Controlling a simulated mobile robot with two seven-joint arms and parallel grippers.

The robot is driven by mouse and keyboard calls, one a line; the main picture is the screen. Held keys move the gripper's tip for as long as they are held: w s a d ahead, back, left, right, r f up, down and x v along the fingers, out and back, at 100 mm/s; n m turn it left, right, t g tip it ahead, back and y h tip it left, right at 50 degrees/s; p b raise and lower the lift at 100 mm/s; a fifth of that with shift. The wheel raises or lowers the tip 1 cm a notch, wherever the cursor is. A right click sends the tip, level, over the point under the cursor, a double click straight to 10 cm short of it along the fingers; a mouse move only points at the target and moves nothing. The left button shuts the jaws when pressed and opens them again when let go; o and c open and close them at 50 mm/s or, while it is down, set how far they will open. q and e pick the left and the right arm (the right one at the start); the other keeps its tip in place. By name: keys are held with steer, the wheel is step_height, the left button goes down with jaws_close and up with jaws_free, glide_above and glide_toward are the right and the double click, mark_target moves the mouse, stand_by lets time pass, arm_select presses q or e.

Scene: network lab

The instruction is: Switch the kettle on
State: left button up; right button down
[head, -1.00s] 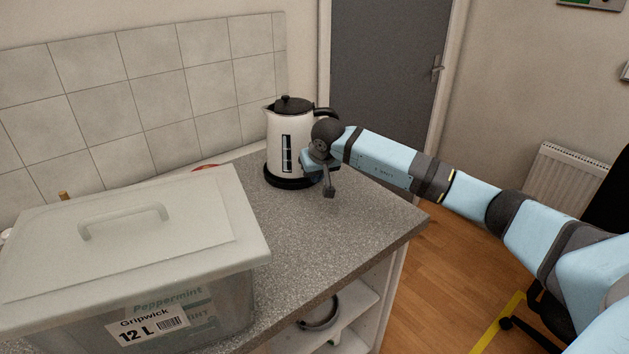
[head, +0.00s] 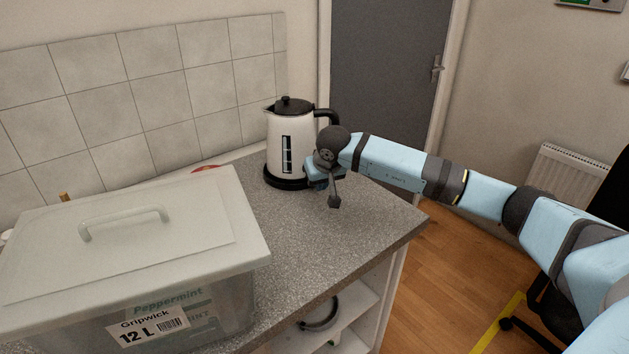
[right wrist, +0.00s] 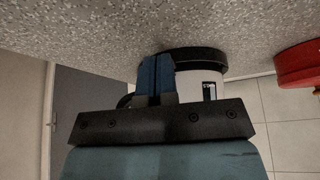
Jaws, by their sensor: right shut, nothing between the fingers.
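The white kettle (head: 286,146) with a black lid, handle and base stands upright on the grey counter, near the tiled wall. A dark window strip runs down its front. My right gripper (head: 314,180) is beside the kettle's lower right side, close to its black base; I cannot tell whether it touches. In the right wrist view the fingers of my right gripper (right wrist: 157,78) are together and empty, in front of the kettle (right wrist: 198,88), whose picture is upside down. The kettle's switch is not visible. My left gripper is not in view.
A lidded clear plastic box (head: 190,262) fills the counter's front left. A red object shows behind it and in the right wrist view (right wrist: 300,65). The counter (head: 340,235) is clear to the right of the box. A grey door (head: 388,75) is behind.

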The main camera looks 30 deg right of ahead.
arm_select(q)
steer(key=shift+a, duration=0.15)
arm_select(e)
steer(key=v, duration=1.3)
steer(key=shift+s+r, duration=0.2)
steer(key=shift+r, duration=0.15)
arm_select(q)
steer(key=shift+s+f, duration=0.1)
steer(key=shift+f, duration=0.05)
